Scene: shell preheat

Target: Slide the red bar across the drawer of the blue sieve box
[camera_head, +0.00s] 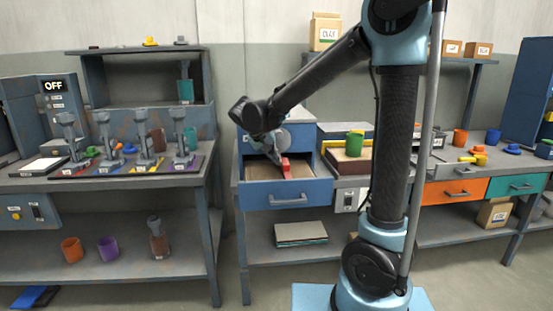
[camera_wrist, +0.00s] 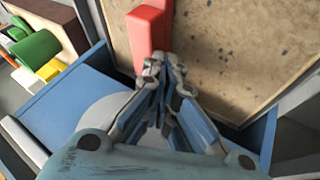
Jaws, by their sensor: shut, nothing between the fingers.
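The blue sieve box (camera_head: 312,133) stands on the middle bench with its drawer (camera_head: 262,196) pulled out toward the front. The red bar (camera_head: 286,168) stands inside the open drawer; it also shows in the wrist view (camera_wrist: 148,38), at the top centre. My gripper (camera_head: 277,158) reaches down into the drawer, and in the wrist view (camera_wrist: 165,66) its fingertips are together at the near end of the red bar. Nothing is held between them. I cannot tell if the fingertips touch the bar. The speckled brown drawer floor (camera_wrist: 235,50) lies right of the bar.
The blue drawer walls (camera_wrist: 75,95) stand close around my gripper. A green cylinder (camera_head: 354,143) and yellow pieces lie on a brown box just right of the sieve box. Several grey-handled tools stand on the left bench (camera_head: 190,178). The shelf below holds a grey stack (camera_head: 300,232).

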